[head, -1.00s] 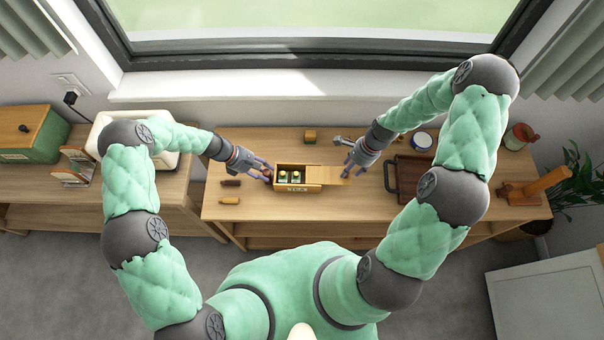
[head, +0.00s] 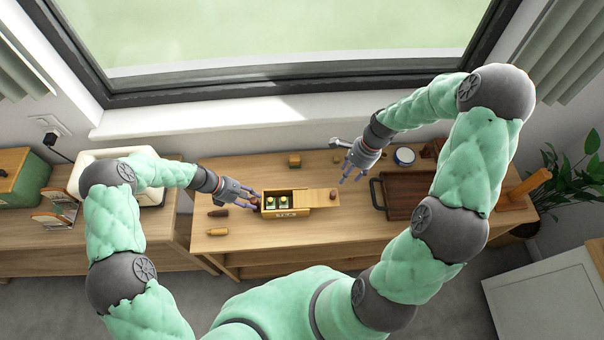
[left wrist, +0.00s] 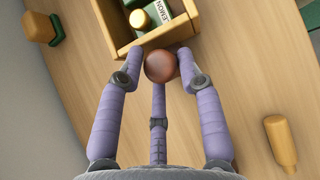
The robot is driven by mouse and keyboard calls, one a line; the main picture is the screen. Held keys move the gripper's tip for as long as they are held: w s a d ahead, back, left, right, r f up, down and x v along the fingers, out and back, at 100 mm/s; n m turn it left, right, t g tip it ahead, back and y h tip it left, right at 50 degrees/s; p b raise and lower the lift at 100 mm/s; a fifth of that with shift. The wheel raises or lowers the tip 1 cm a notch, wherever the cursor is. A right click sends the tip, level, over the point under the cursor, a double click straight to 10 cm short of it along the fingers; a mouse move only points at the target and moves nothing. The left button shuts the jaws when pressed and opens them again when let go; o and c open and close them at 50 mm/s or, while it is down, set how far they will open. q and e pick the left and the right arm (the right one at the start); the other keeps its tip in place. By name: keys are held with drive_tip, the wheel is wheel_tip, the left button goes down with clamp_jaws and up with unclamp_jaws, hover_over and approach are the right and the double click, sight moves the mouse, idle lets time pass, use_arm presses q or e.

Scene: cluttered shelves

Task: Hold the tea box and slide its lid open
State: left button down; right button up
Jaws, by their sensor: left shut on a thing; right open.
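One label in the left wrist view (left wrist: 108,12) reads "LEMON". The flat wooden lid (head: 320,197) sticks out well past the box's right end, leaving the left part open. A small brown knob (head: 333,194) shows at the lid's far end. My left gripper (head: 257,203) is at the box's left end, its fingers closed around a round brown knob (left wrist: 160,66) against the box wall. My right gripper (head: 352,177) is open and empty, above and right of the lid, apart from it.
A dark brown tray (head: 405,190) lies right of the lid. A round tin (head: 404,156) and a small wood-and-green block (head: 294,160) are at the back. A dark piece (head: 218,212) and a yellow bottle-shaped piece (head: 216,232) lie left. The shelf top in front is clear.

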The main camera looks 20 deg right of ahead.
idle(0.3)
use_arm(q)
drive_tip(key=c, duration=0.7)
unclamp_jaws()
drive_tip(key=shift+c, duration=0.2)
